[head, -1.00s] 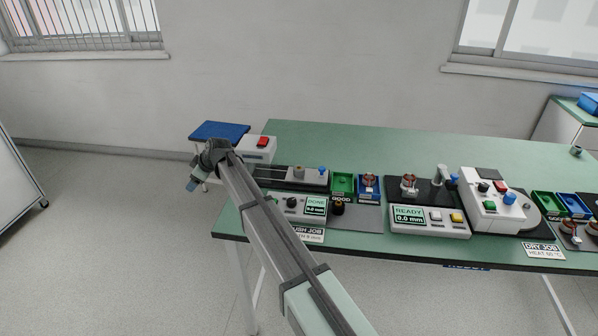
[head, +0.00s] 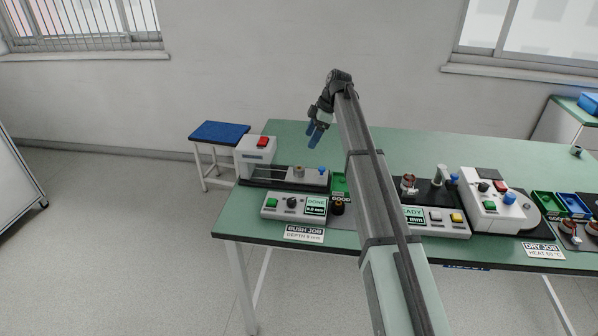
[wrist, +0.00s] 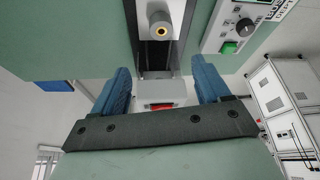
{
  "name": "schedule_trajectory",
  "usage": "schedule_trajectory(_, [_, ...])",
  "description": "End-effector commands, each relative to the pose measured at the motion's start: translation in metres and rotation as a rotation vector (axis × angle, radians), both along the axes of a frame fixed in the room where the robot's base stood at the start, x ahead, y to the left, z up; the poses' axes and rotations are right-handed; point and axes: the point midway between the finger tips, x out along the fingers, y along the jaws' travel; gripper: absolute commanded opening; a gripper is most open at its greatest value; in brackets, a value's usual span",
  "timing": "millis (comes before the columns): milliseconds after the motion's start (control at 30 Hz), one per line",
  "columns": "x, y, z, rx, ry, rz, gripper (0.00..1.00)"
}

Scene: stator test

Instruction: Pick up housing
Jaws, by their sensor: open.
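The housing looks to be a small grey-tan cylinder (head: 299,171) standing upright on the light carriage of the press at the left of the bench. In the wrist view the cylinder (wrist: 159,27) shows a brass ring in its top and lies near the top edge, roughly centred between the fingers. My gripper (head: 317,132) has blue fingers, hangs above the bench and is well apart from the cylinder, above and slightly right of it in the head view.
The press head with a red button (head: 262,142) stands left of the cylinder. A control box reading DONE (head: 294,206) sits in front. A green tray (head: 339,184) is to the right, partly hidden by my arm. More stations stand further right. The back of the bench is clear.

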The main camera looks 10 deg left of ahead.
Motion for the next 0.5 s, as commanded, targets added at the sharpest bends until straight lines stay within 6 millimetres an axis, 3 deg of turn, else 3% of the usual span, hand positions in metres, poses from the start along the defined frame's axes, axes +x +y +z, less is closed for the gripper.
schedule_trajectory(167, [-0.002, 0.003, -0.012, -0.002, 0.005, 0.001, 0.76])
schedule_trajectory(500, [-0.006, 0.023, -0.063, -0.002, 0.004, 0.001, 0.76])
